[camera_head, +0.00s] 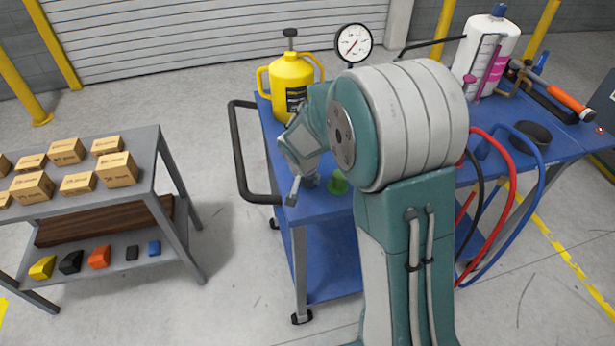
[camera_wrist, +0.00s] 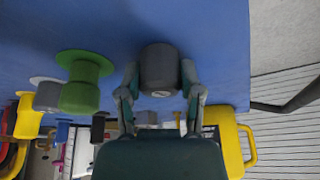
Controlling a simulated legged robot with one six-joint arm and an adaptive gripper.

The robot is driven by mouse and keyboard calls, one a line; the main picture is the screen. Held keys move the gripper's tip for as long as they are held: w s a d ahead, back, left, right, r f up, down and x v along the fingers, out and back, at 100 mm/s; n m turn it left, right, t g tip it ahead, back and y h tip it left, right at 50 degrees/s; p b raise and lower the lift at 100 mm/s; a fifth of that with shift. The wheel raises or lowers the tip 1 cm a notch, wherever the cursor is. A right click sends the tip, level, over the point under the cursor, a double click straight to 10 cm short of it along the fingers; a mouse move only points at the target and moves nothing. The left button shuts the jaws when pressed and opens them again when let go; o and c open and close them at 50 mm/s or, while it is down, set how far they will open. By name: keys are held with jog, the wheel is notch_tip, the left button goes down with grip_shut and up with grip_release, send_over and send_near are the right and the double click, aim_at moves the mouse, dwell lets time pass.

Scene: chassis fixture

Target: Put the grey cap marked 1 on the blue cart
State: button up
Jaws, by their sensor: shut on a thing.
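A dark grey cap (camera_wrist: 158,66) is between the two fingers of my gripper (camera_wrist: 160,88) in the wrist view. It bears a small pale mark that I cannot read for sure. The blue cart's top (camera_wrist: 205,35) lies right behind the cap; I cannot tell whether the cap touches it. In the head view my gripper (camera_head: 301,187) is low over the near left corner of the blue cart (camera_head: 318,207), and my arm hides much of the cart. A green cap (camera_head: 338,184) stands on the cart beside the gripper, and it also shows in the wrist view (camera_wrist: 82,82).
A yellow canister (camera_head: 291,80), a gauge (camera_head: 353,43) and a white bottle (camera_head: 487,50) stand on the cart. Another grey piece (camera_wrist: 47,93) is behind the green cap. A grey table (camera_head: 148,170) with small boxes is at left. Hoses (camera_head: 543,190) hang at right.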

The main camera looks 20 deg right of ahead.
jog(key=o, duration=0.7)
jog(key=shift+a+f, duration=0.1)
jog(key=shift+o, duration=0.2)
jog(key=v, duration=1.2)
jog(key=s+d+r+n+t+y, duration=0.1)
jog(key=s+r+n, duration=0.2)
jog(key=s, duration=0.9)
jog(key=s+d+r+n+y, duration=0.1)
jog(key=s+r+n, duration=0.2)
jog(key=s, duration=0.8)
notch_tip(320, 180, up, 3)
jog(key=shift+s+f+t, duration=0.25)
jog(key=shift+s+t, duration=0.15)
